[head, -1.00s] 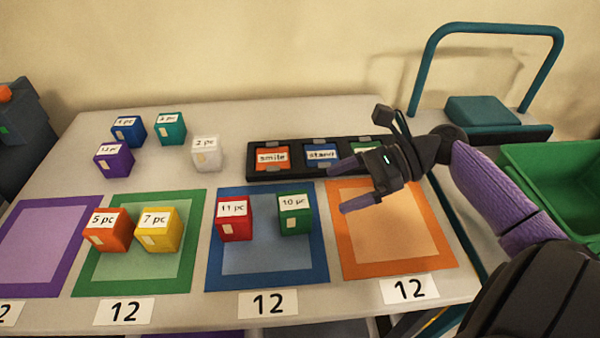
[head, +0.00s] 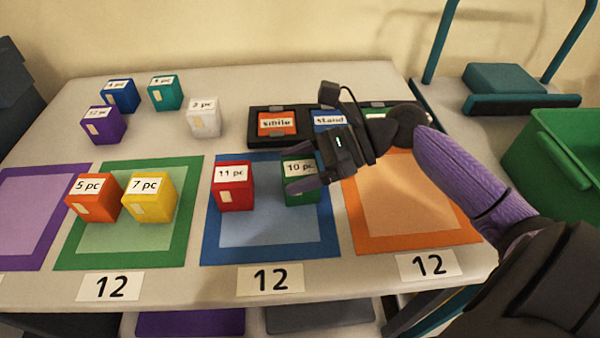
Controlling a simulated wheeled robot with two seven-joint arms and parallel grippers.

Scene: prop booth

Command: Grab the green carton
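The green carton (head: 309,195), labelled "10 pc", stands upright on the blue-bordered mat (head: 215,245). My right gripper (head: 303,170) reaches it from the right. One purple finger crosses the carton's front face. The other finger is mostly hidden at its back, by the top edge. The fingers look spread, with the carton between them; whether they touch it is not clear. The carton's right side is partly covered by the gripper. My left gripper is not in view.
A red carton (head: 233,194) stands close left on the same mat. Yellow (head: 150,205) and orange (head: 90,208) cartons stand on the green mat. Behind is a black rack (head: 255,140) with word cards. The orange mat (head: 410,215) is empty. A green bin (head: 560,150) is at right.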

